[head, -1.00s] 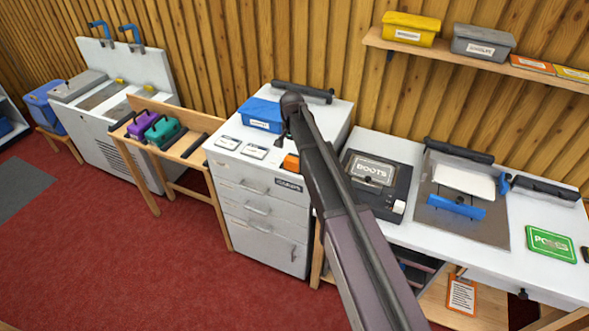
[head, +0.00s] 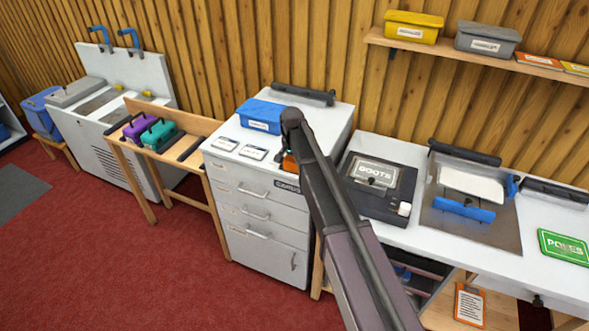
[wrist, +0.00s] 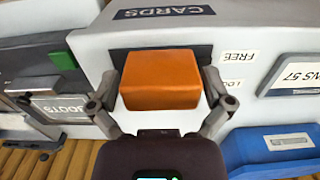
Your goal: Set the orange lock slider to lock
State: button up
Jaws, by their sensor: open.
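The orange lock slider (wrist: 160,80) is a block on a dark track (wrist: 203,54) on top of the white cabinet (wrist: 92,45). A FREE label (wrist: 237,57) and a partly hidden label starting "LO" (wrist: 232,84) lie to its right in the wrist view. My gripper (wrist: 160,92) is open, with one finger on each side of the slider. Whether the fingers touch it I cannot tell. In the head view my arm covers most of the slider (head: 289,163). Which label the slider lines up with is unclear.
A blue box (head: 260,115) and white label cards (head: 239,148) share the cabinet top, left of my gripper. A black BOOTS device (head: 378,187) stands on the bench to the right. A dark bar (head: 303,94) lies at the back of the cabinet.

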jog(key=shift+f, duration=0.2)
jog(key=c, duration=1)
jog(key=shift+w+d, duration=0.25)
jog(key=shift+w, duration=0.45)
jog(key=shift+w+d, duration=0.25)
jog(key=shift+w, duration=0.45)
jog(key=shift+w+d, duration=0.25)
jog(key=shift+w, duration=0.45)
jog(key=shift+c, duration=0.2)
jog(key=o, duration=1)
jog(key=shift+w+d, duration=0.1)
jog(key=shift+o, duration=0.2)
